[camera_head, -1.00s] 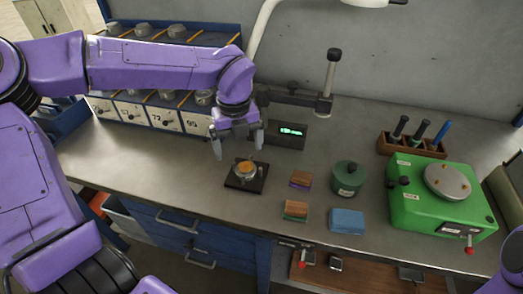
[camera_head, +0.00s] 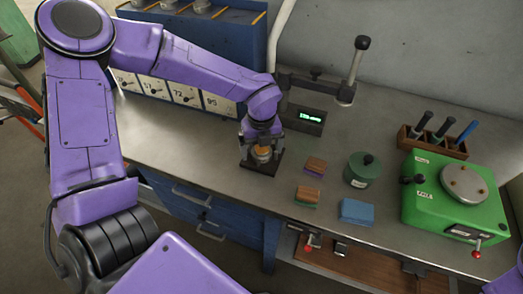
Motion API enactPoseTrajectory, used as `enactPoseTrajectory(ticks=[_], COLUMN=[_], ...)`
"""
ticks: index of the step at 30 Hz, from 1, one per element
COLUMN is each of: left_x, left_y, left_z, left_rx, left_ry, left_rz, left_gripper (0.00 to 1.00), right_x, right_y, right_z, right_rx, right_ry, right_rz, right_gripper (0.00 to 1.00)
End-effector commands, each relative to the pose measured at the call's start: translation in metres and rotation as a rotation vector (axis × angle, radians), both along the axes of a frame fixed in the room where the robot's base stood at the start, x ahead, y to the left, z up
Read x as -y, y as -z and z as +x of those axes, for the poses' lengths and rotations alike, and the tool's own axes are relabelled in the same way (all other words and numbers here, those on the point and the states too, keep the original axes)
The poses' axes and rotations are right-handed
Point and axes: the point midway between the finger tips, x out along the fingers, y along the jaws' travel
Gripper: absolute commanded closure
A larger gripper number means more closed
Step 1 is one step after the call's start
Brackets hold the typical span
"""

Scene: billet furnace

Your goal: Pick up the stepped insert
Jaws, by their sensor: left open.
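The stepped insert (camera_head: 262,154) appears to be the small round metal piece with an orange-brown top, partly hidden by my gripper. My right gripper is out of view.
Small coloured blocks (camera_head: 307,195), a blue block (camera_head: 357,211) and a green lidded canister (camera_head: 361,170) lie to the right. A green machine (camera_head: 440,205) stands farther right. Behind are a lit display (camera_head: 311,117) and a post stand (camera_head: 353,70).

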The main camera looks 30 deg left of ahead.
Motion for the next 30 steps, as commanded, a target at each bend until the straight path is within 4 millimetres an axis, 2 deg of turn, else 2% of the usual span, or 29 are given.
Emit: enactPoseTrajectory(ticks=[2,3,10,17,19,30], left_x=[0.0,0.0,0.0,0.0,0.0,0.0], left_y=[0.0,0.0,0.0,-0.002,-0.008,-0.085], left_z=[0.0,0.0,0.0,0.001,0.001,0.001], left_rx=[0.0,0.0,0.0,0.003,0.004,0.006], left_ry=[0.0,0.0,0.0,0.0,-0.002,-0.001], left_rz=[0.0,0.0,0.0,-0.001,-0.001,-0.001], left_gripper=[0.04,0.17,0.92,0.94,0.94,0.94], right_x=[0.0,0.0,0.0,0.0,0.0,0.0], right_y=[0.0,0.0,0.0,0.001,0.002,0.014], right_z=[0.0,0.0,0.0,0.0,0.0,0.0], right_rx=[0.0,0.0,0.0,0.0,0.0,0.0], right_ry=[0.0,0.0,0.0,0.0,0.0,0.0], right_rz=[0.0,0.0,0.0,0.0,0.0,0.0], right_gripper=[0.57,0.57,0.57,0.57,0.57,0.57])
